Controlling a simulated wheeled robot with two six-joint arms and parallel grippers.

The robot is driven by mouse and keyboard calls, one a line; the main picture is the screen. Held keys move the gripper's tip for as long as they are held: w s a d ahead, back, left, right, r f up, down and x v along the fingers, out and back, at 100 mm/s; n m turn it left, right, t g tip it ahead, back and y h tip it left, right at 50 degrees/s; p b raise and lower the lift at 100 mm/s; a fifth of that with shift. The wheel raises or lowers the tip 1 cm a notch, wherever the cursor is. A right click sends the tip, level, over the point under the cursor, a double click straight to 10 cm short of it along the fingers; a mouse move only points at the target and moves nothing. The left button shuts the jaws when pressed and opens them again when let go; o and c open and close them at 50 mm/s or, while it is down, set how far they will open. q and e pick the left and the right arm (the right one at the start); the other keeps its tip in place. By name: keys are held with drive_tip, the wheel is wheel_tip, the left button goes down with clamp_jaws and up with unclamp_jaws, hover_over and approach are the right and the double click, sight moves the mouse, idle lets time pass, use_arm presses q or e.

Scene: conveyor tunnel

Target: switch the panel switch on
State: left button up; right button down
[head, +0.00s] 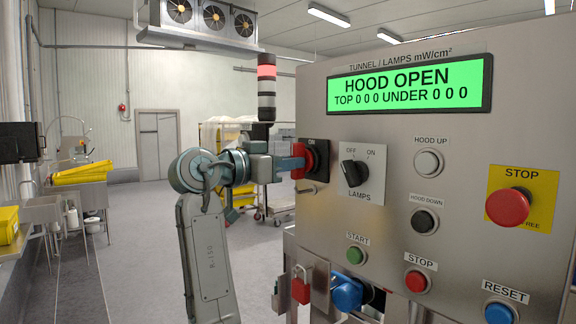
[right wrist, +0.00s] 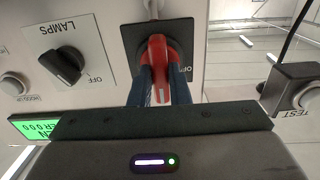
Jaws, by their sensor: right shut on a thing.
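The panel switch (head: 310,160) is a red rotary handle on a black plate, at the left edge of the steel panel (head: 400,130). The word ON shows at the plate's top in the head view. My right gripper (head: 297,160) reaches it from the left. In the right wrist view, the blue fingers of my right gripper (right wrist: 158,88) stand on both sides of the red handle (right wrist: 158,50) and are shut on it. The handle runs up and down there, with a white mark near its lower end. A label at the plate's right is partly hidden. My left gripper is out of view.
A black LAMPS knob (head: 354,173) sits close right of the switch. Several push buttons and a red stop mushroom (head: 508,207) lie further right. A red padlock (head: 301,287) and a blue knob (head: 347,293) are below. The floor (head: 130,240) at left is free.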

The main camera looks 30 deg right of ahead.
drive_tip(key=c, duration=1.4)
unclamp_jaws()
drive_tip(key=shift+o, duration=0.2)
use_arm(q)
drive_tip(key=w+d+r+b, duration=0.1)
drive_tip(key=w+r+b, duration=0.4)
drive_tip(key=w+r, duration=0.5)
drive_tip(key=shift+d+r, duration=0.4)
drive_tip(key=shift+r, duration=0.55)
use_arm(e)
drive_tip(key=a, duration=1)
drive_tip(key=shift+s+a, duration=0.35)
drive_tip(key=shift+s, duration=0.05)
